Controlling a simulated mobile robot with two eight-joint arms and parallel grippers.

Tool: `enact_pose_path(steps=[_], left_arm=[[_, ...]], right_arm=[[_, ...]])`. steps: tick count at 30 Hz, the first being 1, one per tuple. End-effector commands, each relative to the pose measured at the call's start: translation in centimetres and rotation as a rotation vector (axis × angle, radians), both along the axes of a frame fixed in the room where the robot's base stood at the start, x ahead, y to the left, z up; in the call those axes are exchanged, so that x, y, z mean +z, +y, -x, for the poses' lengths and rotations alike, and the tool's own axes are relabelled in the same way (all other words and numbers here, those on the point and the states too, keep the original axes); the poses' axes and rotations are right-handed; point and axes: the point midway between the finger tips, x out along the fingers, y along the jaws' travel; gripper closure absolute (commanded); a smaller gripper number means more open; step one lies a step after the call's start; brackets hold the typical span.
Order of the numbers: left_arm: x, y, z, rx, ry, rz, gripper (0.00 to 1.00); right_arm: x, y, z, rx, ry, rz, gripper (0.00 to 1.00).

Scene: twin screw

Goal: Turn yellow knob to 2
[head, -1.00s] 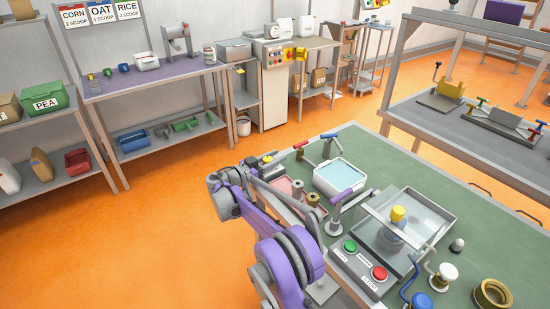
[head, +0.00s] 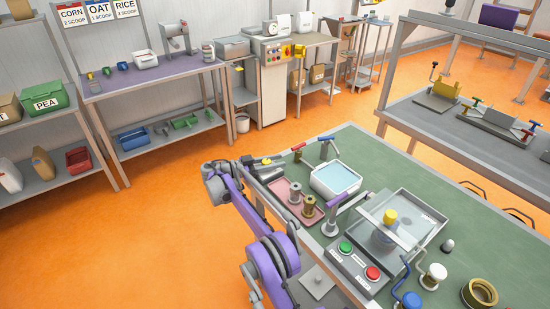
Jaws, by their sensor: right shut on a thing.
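My right arm reaches up from the bottom to that corner. Its gripper (head: 257,163) is shut at the knob, small and partly hidden by the wrist. The knob's scale and the number it points to are too small to read. Another yellow knob (head: 390,216) tops a clear-covered unit in the middle of the table. My left gripper is not in view.
Near the corner are a pink tray (head: 284,192) with metal parts and a white basin (head: 335,181). A panel with green and red buttons (head: 358,260) lies in front. The orange floor left of the table is clear.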

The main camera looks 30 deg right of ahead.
Motion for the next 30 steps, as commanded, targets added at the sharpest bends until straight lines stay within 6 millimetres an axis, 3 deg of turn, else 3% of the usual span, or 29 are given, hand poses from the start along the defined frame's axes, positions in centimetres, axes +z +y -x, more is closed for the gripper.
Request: enact_pose_path(steps=[9, 10, 14, 24, 30], left_arm=[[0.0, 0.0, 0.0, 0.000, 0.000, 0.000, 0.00], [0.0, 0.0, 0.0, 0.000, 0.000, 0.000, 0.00], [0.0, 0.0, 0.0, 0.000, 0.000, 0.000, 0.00], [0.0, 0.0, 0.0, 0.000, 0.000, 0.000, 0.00], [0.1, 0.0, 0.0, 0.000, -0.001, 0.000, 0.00]], right_arm=[[0.0, 0.0, 0.0, 0.000, 0.001, 0.002, 1.00], [0.1, 0.0, 0.0, 0.000, 0.001, 0.002, 0.53], [0.0, 0.0, 0.0, 0.000, 0.001, 0.002, 0.30], [0.0, 0.2, -0.1, 0.000, 0.001, 0.001, 0.28], [0.0, 2.8, -0.8, 0.003, 0.001, 0.001, 0.28]])
